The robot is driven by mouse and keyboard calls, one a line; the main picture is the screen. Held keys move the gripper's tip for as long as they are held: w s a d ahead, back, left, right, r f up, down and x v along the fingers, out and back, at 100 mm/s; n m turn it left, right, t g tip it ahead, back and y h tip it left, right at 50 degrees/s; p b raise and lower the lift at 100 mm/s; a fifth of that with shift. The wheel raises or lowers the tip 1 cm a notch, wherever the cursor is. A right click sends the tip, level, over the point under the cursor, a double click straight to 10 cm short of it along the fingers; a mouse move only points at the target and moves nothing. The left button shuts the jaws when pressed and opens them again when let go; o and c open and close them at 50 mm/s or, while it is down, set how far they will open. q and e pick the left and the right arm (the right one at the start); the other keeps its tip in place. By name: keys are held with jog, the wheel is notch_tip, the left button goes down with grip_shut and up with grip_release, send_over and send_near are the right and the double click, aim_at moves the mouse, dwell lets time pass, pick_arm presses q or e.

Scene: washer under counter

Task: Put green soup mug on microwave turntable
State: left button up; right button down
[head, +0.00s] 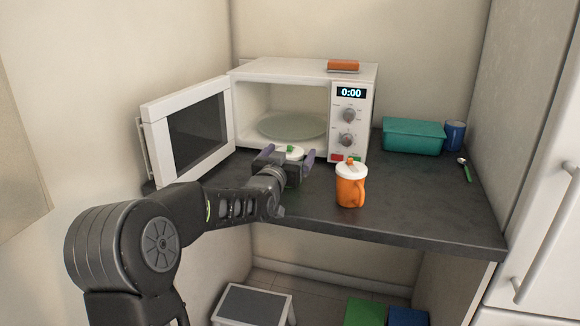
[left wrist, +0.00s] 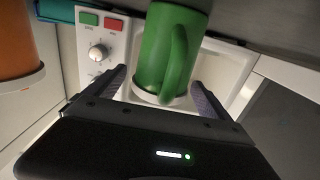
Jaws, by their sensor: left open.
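The green soup mug (left wrist: 160,45) has a handle and a white lid; the left wrist view shows it upside down. In the head view my left gripper mostly hides the mug, and only its white lid with a green knob (head: 290,150) shows. My left gripper (head: 286,158) is open in front of the microwave, with its fingers on either side of the mug; whether they touch it I cannot tell. The white microwave (head: 352,130) stands with its door open to the left. Its glass turntable (head: 290,124) is bare inside. My right gripper is not in view.
An orange lidded mug (head: 350,190) stands on the dark counter (head: 430,210), right of my left gripper. A teal box (head: 413,136), a blue cup (head: 454,135) and a green-handled spoon (head: 465,168) are at right. The open door (head: 187,128) flanks the cavity. An orange item (head: 343,66) lies atop the microwave.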

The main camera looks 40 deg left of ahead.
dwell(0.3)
pick_arm(q)
jog(key=shift+r, duration=0.1)
grip_shut()
dwell(0.8)
jog(key=shift+r, duration=0.15)
notch_tip(320, 180, up, 10)
jog(key=shift+f+p, duration=0.15)
jog(key=shift+p, duration=0.2)
dwell(0.4)
